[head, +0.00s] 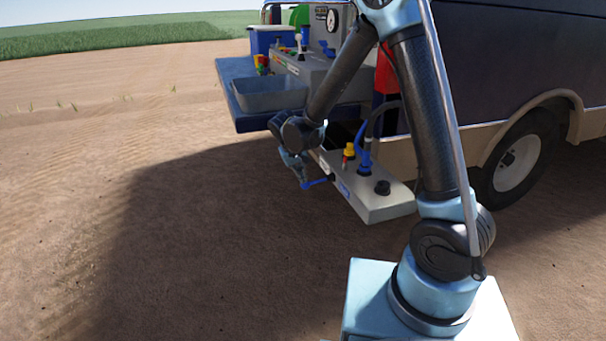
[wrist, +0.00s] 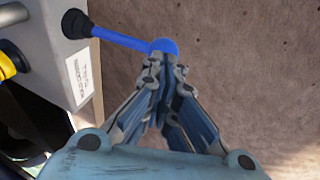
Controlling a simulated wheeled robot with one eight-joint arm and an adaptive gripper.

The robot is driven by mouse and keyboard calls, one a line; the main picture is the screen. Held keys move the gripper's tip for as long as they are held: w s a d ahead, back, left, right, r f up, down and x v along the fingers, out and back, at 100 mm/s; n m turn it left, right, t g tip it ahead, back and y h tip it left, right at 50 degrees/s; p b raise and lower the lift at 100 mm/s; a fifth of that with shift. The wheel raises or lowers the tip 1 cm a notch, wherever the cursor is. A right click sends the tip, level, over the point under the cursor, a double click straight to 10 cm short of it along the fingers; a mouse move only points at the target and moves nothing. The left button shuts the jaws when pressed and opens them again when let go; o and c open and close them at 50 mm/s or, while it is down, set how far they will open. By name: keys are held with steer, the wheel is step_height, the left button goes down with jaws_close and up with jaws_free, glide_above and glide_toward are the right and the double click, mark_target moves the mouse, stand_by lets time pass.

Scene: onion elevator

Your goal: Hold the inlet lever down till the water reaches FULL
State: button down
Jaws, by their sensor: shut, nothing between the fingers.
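The blue inlet lever (wrist: 122,37) sticks out from the side of a grey panel box (head: 375,203), from a black pivot (wrist: 76,24) to a round blue knob (wrist: 164,46). It also shows in the head view (head: 318,183), running roughly level and tilted slightly. My gripper (wrist: 160,62) is shut and empty, with its fingertips right at the knob. I cannot tell whether they touch it or lie just above it. No water level or FULL mark can be made out.
A yellow knob (head: 348,151), a blue fitting with a hose (head: 365,162) and a black knob (head: 382,187) stand on the panel box. A grey tray (head: 270,93) and a round gauge (head: 333,20) are behind, beside a dark van (head: 500,60). Bare soil lies left and in front.

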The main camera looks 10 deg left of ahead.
step_height(320, 180, down, 6)
steer(key=h, duration=0.1)
steer(key=shift+f+t, duration=0.15)
steer(key=shift+t, duration=0.25)
stand_by(0.7)
stand_by(3.2)
steer(key=s+a+r, duration=0.6)
steer(key=s+r, duration=0.1)
steer(key=r, duration=0.3)
steer(key=shift+a, duration=0.3)
